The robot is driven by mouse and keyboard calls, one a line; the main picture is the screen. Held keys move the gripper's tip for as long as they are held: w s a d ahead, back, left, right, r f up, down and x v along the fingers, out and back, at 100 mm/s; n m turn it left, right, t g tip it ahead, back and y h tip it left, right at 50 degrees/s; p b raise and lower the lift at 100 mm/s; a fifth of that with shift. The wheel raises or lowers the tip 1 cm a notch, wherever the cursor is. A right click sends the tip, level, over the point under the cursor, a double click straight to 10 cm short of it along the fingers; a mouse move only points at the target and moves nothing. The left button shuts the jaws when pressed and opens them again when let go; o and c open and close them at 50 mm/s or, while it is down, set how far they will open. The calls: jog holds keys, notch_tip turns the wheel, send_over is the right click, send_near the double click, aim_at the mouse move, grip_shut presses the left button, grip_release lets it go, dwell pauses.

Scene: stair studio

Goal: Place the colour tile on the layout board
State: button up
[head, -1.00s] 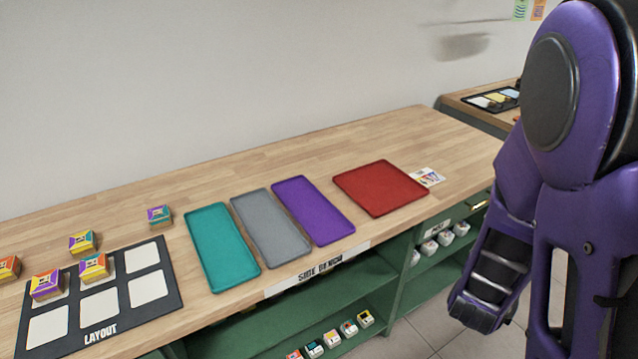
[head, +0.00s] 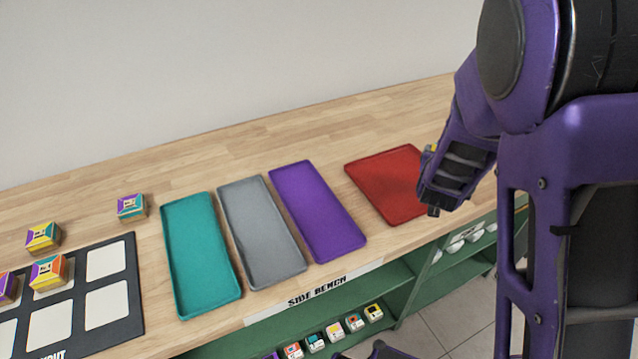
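The black layout board (head: 137,318) lies at the left of the bench, partly cut off by the picture edge, with white cells. A colour tile with yellow, orange and purple faces (head: 48,272) sits on an upper cell. Another purple tile (head: 6,288) shows at the left edge. Behind the board, a yellow-and-purple tile (head: 43,237) and a teal-and-purple tile (head: 131,207) stand on the bare wood. My purple arm fills the right side; its ribbed dark end (head: 452,178) overlaps the red tray's right side. I cannot make out fingers or any held tile.
Teal (head: 203,255), grey (head: 262,230), purple (head: 316,210) and red (head: 385,188) trays lie empty where visible along the bench (head: 250,150). The wood behind them is clear. A green shelf (head: 300,325) below holds several small blocks (head: 334,332).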

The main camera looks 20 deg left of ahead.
jog(key=w+a+n+y+b, duration=0.1)
jog(key=w+a+n+y, duration=0.15)
jog(key=a, duration=0.75)
jog(key=r+n+g+y+b, duration=0.1)
jog(key=n+g+y+b, duration=0.1)
jog(key=n+y+b, duration=0.15)
send_over(344, 155)
jog(key=p, duration=0.1)
jog(key=shift+m, duration=0.3)
notch_tip(344, 155, down, 9)
jog(key=shift+r+b, duration=0.1)
jog(key=shift+b, duration=0.4)
jog(key=shift+f, duration=0.2)
jog(key=o, duration=1.1)
jog(key=shift+f, duration=0.1)
jog(key=o, duration=0.4)
